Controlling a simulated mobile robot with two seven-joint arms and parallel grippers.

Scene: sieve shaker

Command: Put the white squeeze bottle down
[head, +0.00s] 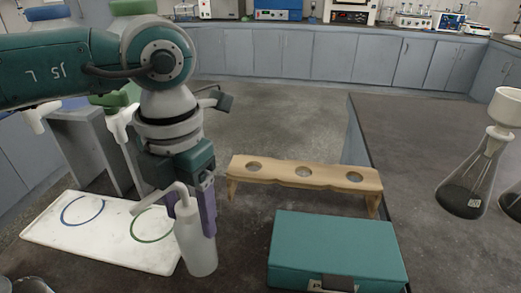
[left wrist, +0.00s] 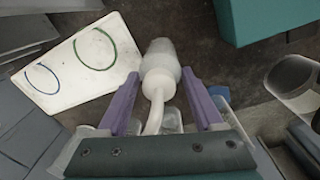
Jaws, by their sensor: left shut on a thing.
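The white squeeze bottle (head: 197,247) is upright in the head view, its bent nozzle at the top. My left gripper (head: 196,212) has its purple fingers shut on the bottle's upper part. In the left wrist view the bottle (left wrist: 160,60) lies between the two fingers (left wrist: 160,78), with the nozzle toward the palm. The bottle is just right of a white board (head: 95,238) marked with a blue ring and a green ring. I cannot tell whether its base touches the dark bench. My right gripper is not in view.
A teal case (head: 337,245) stands right of the bottle. A flask (head: 465,185) is at far right. Bare bench lies between bottle and case.

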